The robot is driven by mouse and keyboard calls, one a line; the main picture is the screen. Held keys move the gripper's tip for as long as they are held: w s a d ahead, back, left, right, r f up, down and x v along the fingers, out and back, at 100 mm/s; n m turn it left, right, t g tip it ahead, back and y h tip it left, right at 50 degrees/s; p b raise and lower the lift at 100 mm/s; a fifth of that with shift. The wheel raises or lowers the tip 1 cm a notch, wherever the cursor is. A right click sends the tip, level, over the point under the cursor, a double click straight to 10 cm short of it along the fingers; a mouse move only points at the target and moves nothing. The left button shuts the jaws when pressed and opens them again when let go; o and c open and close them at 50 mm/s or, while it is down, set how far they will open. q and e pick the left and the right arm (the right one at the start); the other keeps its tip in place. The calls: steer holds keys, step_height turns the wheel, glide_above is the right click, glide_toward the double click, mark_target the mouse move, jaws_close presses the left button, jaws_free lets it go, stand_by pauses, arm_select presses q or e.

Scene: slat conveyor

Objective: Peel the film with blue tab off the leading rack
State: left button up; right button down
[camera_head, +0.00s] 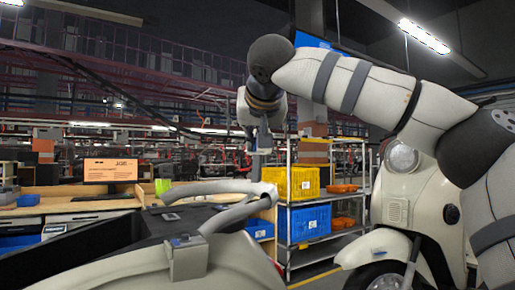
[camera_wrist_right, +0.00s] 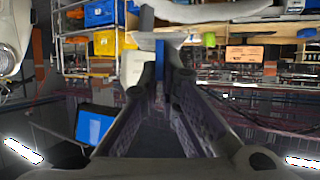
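My right gripper (camera_head: 262,148) hangs at the end of the right arm, high near the middle of the head view, in front of the background shelving. In the right wrist view its two dark fingers (camera_wrist_right: 160,65) run close together toward their tips. A narrow blue strip shows in the gap between them. I cannot tell whether it is gripped or lies behind, nor what it is. I cannot make out a rack, a film or a blue tab on a rack in either view. My left gripper is not in view.
A shelf unit holds a yellow crate (camera_head: 290,183), a blue crate (camera_head: 304,222) and orange bins (camera_head: 342,188). A cream scooter (camera_head: 405,200) stands at the right. A desk with an orange-screened monitor (camera_head: 110,170) is at the left. A blue screen (camera_wrist_right: 93,127) shows in the wrist view.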

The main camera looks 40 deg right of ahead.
steer(key=shift+s+a+r, duration=0.25)
steer(key=shift+a+r, duration=0.15)
steer(key=shift+r, duration=0.25)
steer(key=shift+s+a+r, duration=0.2)
steer(key=shift+a+r, duration=0.2)
steer(key=shift+r, duration=0.25)
steer(key=s+a+r, duration=0.2)
steer(key=a+r, duration=0.2)
steer(key=r, duration=0.2)
steer(key=shift+r, duration=0.15)
